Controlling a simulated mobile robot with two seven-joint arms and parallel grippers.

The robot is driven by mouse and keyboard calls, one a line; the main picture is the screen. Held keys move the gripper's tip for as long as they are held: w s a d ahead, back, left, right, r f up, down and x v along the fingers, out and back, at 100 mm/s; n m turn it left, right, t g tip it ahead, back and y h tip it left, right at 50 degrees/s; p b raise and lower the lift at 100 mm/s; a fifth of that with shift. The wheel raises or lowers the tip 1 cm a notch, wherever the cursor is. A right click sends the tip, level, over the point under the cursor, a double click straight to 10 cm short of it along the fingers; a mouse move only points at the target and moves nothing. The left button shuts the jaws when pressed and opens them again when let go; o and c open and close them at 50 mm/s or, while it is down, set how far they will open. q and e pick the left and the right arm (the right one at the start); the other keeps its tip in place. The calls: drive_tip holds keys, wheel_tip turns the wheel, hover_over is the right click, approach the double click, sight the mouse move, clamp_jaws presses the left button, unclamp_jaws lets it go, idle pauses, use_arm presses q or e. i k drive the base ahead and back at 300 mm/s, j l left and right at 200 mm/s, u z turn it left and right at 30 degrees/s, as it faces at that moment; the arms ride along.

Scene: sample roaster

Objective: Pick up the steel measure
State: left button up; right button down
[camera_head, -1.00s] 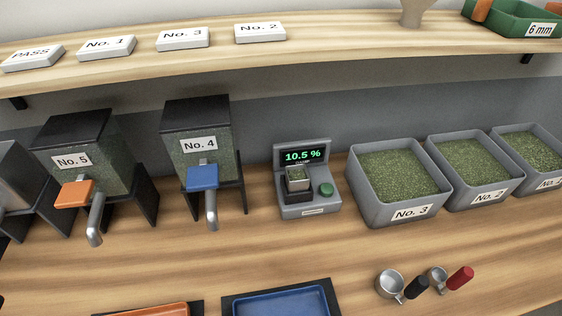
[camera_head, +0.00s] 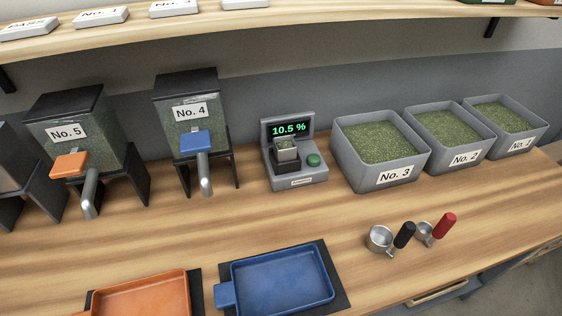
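Two steel measuring cups stand on the wooden bench at the right. The larger cup (camera_head: 379,239) has a black handle (camera_head: 404,235) pointing up and to the right. The smaller cup (camera_head: 425,234) has a red handle (camera_head: 445,224), also pointing up and to the right. I cannot tell from the picture which of these is called the steel measure. Neither of my grippers is in view.
Bean bins No. 3 (camera_head: 396,176), No. 2 (camera_head: 464,159) and No. 1 stand behind the cups. Hoppers No. 5 (camera_head: 66,133) and No. 4 (camera_head: 190,113) are at left. Blue (camera_head: 280,280) and orange (camera_head: 142,300) trays lie in front. The bench around the cups is clear.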

sight(285, 153)
drive_tip(key=i+u, duration=0.2)
drive_tip(key=i, duration=0.25)
drive_tip(key=i+l+u, duration=0.1)
drive_tip(key=i+u, duration=0.15)
drive_tip(key=i, duration=0.2)
